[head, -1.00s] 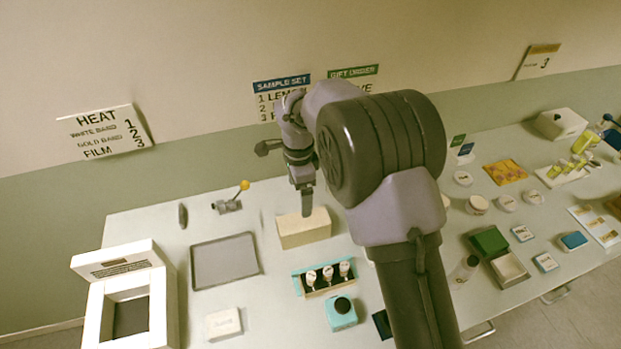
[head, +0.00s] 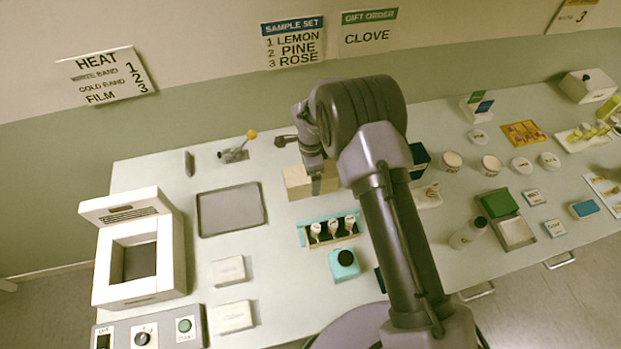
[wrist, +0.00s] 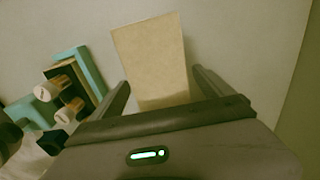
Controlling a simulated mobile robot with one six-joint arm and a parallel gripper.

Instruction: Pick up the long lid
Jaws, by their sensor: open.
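A long, plain beige block (head: 298,182), which looks like the long lid, lies on the table behind the small bottle rack. My gripper (head: 316,188) points down at its right part and hides some of it in the head view. In the wrist view, my gripper (wrist: 160,84) is open, with one finger to each side of the beige block (wrist: 152,55). The block's near end runs out of sight behind the gripper body. I cannot tell whether the fingers touch it or how far above the table they are.
A teal rack (head: 331,229) with several white-capped bottles stands close in front of the block. A grey tray (head: 230,209) and a white heating device (head: 137,248) are to the left. Jars and boxes fill the right side.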

